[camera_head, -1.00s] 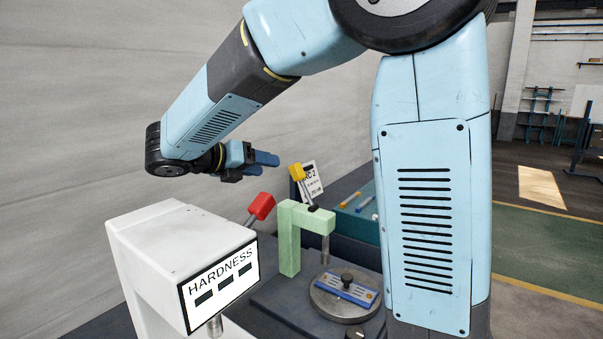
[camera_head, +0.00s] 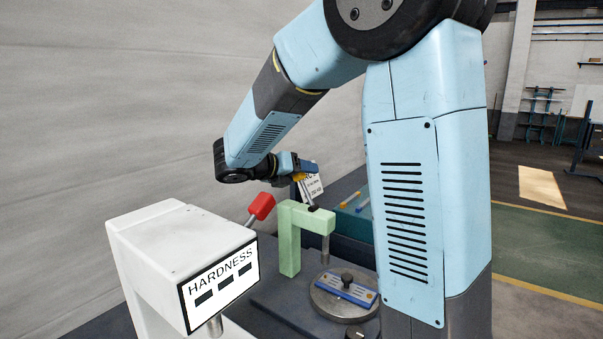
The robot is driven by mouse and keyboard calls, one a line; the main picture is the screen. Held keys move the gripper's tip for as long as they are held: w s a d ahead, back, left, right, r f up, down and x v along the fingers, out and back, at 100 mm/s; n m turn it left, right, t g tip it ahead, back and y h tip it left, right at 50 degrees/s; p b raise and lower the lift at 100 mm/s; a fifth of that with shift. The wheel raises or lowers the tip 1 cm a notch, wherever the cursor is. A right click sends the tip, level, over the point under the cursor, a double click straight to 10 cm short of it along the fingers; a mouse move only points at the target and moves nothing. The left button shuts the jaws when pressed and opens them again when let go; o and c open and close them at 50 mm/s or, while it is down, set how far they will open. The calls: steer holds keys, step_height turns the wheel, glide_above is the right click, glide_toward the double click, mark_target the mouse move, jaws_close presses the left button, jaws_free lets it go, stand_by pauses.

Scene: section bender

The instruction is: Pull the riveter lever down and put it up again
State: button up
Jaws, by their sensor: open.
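The green riveter (camera_head: 290,240) stands behind the white tester, with its plunger over a round plate. The gripper hides part of the handle. I cannot tell whether the fingers touch it or are on both sides of it.
The white hardness tester (camera_head: 170,250) with a red-knobbed lever (camera_head: 262,206) is in the left foreground. A blue part (camera_head: 346,288) with a dark knob lies on the round plate (camera_head: 335,308). The wall is at the left.

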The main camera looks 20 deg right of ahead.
steer(key=shift+d, duration=0.1)
steer(key=shift+c, duration=0.4)
jaws_close()
